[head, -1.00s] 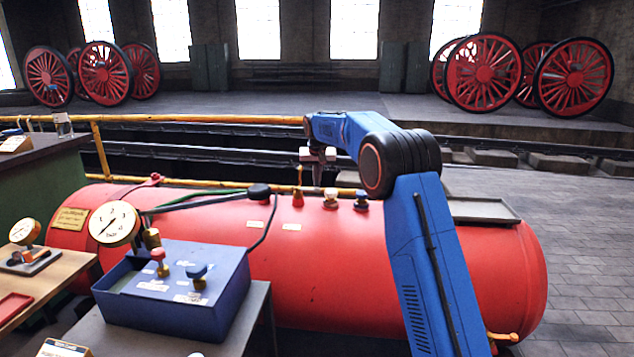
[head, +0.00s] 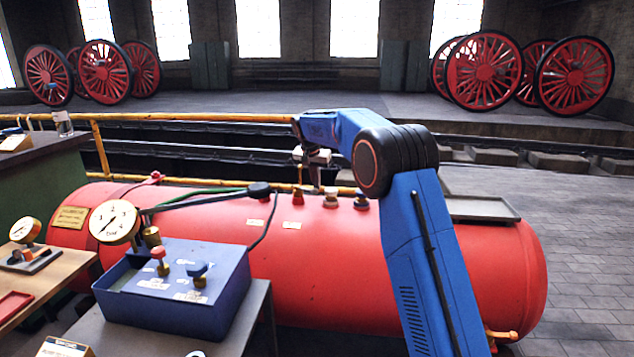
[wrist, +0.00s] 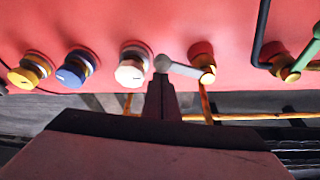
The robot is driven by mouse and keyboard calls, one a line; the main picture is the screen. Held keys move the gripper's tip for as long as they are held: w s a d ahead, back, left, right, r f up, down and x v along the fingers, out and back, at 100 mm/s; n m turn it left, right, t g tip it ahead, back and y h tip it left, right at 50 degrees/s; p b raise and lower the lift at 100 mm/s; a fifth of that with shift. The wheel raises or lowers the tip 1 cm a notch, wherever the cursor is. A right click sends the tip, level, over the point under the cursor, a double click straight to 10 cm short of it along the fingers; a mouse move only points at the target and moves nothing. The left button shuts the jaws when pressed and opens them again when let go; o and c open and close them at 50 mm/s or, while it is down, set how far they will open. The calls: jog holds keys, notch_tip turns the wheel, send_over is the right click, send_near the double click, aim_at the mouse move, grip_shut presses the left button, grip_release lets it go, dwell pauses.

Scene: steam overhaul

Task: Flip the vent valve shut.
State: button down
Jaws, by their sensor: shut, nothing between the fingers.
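A valve with a red base (head: 297,197) stands on top of the red boiler (head: 340,260); I take it for the vent valve. In the wrist view its brass end (wrist: 207,75) carries a grey lever (wrist: 185,69) with a round knob, pointing left towards the white-capped fitting (wrist: 131,72). My gripper (head: 317,188) is shut and empty, pointing down just above the boiler between these two fittings. In the wrist view its fingertips (wrist: 160,82) are at the lever's knob; I cannot tell whether they touch. The lever is not clear in the head view.
A blue-capped fitting (head: 361,200) stands right of the white one. A black hose (head: 262,232) and a green pipe (head: 215,194) lie to the left. A yellow rail (head: 200,118) runs behind the boiler. A blue box (head: 180,285) with two knobs stands in front.

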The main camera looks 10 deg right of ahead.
aim_at(314, 189)
jog(key=s+a+m, duration=0.1)
jog(key=m, duration=0.1)
jog(key=s+a+m+g+h, duration=0.1)
jog(key=m, duration=0.1)
jog(key=shift+s+m, duration=0.15)
jog(key=shift+m, duration=0.15)
jog(key=shift+s+a+m+g+h, duration=0.15)
jog(key=shift+s+a+m+g, duration=0.2)
jog(key=shift+a+m, duration=0.65)
jog(key=shift+s+a+m+g+h, duration=0.2)
jog(key=shift+s+a+m+g, duration=0.1)
jog(key=shift+a+m, duration=0.65)
jog(key=shift+s+a+m+g+h, duration=0.15)
jog(key=shift+s+a+m+g, duration=0.15)
jog(key=shift+a+m, duration=0.7)
jog(key=shift+d, duration=0.1)
